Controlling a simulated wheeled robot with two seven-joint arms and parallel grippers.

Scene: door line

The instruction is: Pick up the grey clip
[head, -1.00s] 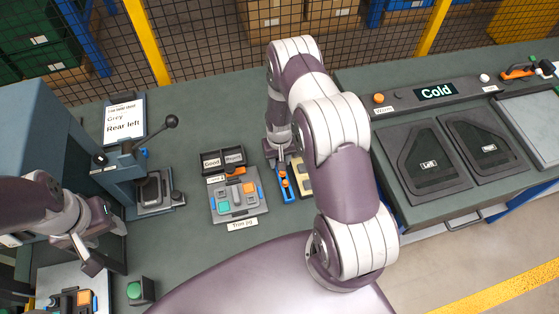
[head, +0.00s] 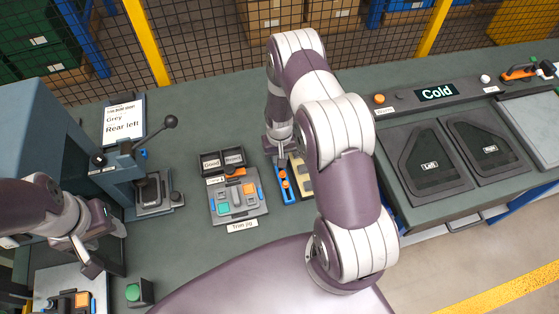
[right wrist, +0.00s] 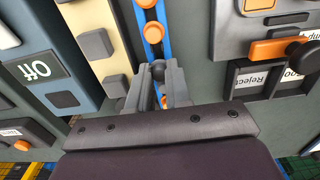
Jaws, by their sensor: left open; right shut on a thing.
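My right gripper (right wrist: 158,85) is shut on a dark grey rounded piece, the grey clip (right wrist: 158,70), with only its top showing between the fingertips. It is over the far end of a narrow blue rack (right wrist: 151,38) with orange clips in it. In the head view the right gripper (head: 277,150) is small and partly hidden by its own wrist, and the blue rack (head: 286,190) shows below it. I cannot tell whether the clip is clear of the rack. My left gripper (head: 92,262) is open and empty at the left, beside the press.
A cream rack (right wrist: 98,40) with grey blocks stands beside the blue one. The trim jig (head: 236,205) and the Good and Reject bins (head: 222,160) are left of it. A lever press (head: 150,190) and a clipboard (head: 123,122) reading Grey, Rear left, are farther left. A Cold console (head: 437,92) stands right.

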